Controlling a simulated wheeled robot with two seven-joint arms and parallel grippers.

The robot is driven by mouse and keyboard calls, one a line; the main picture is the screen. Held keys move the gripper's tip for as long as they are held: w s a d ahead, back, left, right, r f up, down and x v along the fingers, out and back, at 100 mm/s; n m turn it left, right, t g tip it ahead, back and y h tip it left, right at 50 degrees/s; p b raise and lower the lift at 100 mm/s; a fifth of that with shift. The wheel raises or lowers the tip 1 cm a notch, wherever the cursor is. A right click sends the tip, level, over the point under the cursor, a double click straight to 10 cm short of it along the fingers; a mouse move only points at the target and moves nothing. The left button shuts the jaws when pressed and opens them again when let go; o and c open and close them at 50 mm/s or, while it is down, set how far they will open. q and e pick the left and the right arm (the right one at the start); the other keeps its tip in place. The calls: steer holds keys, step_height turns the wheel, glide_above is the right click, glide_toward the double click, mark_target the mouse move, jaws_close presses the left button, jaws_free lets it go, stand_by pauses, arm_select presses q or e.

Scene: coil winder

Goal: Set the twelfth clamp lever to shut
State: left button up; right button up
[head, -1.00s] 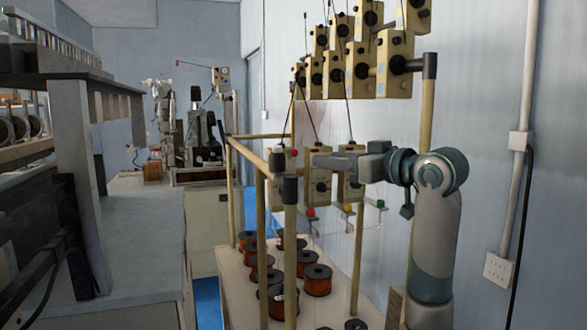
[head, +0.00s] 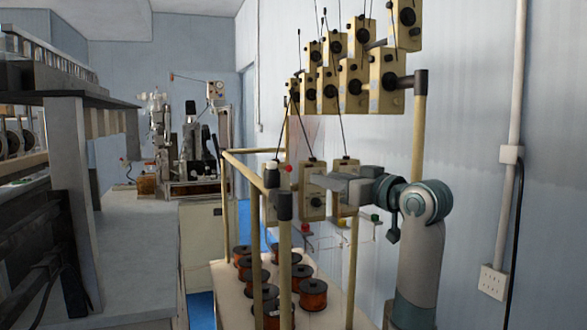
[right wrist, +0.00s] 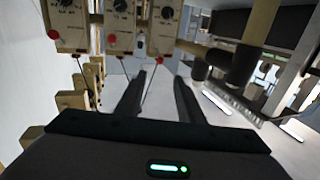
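Cream tensioner boxes (head: 313,206) hang in a lower row on the rack, with small ball-tipped levers near them. A red ball (head: 305,228) and a green ball (head: 375,218) show below the row, and another red ball (head: 288,169) sits at its left. I cannot tell which lever is the twelfth. My right gripper (head: 318,180) is in front of the lower boxes and hides part of them. In the right wrist view its two dark fingers (right wrist: 157,82) are apart with nothing between them. Boxes (right wrist: 120,25) and a red ball (right wrist: 54,36) lie beyond the fingertips. My left gripper is not in view.
An upper row of boxes (head: 387,75) hangs above my right arm. Rack posts (head: 285,265) stand close by. Copper wire spools (head: 313,294) stand on the shelf below. A grey bench (head: 130,250) is at the left, with a blue wall at the right.

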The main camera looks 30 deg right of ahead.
mark_target(291, 170)
steer(key=w+p, duration=0.1)
steer(key=w, duration=0.3)
steer(key=w+p, duration=0.2)
steer(key=w, duration=0.2)
steer(key=w+p, duration=0.2)
steer(key=w, duration=0.2)
steer(key=shift+w+a+r, duration=0.1)
steer(key=shift+w+a, duration=0.15)
steer(key=shift+w, duration=0.75)
jaws_close()
